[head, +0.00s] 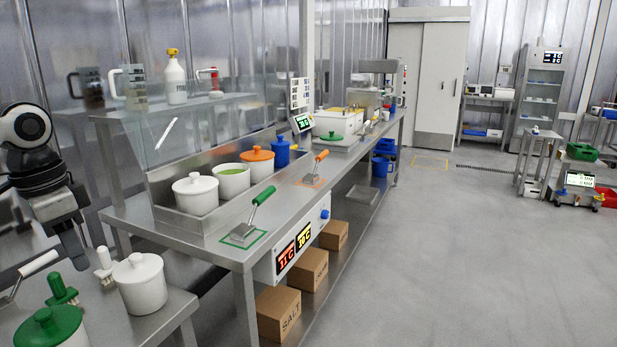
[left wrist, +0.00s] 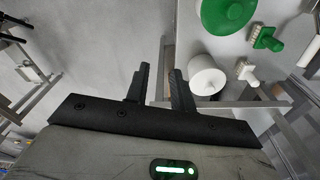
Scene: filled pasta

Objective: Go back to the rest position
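My left gripper (head: 76,252) hangs at the left edge of the head view, pointing down above the near side table. In the left wrist view its two black fingers (left wrist: 160,72) stand a small gap apart with nothing between them. A white lidded pot (head: 140,283) stands on the side table, to the right of the gripper; it also shows in the left wrist view (left wrist: 208,78), beyond the fingers. My right gripper is in neither view.
The side table also holds a green-lidded pot (head: 51,329), a green brush (head: 61,291) and a white brush (head: 103,262). A long steel counter (head: 215,252) with pots and spatulas runs away from me. The floor (head: 470,250) on the right is clear.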

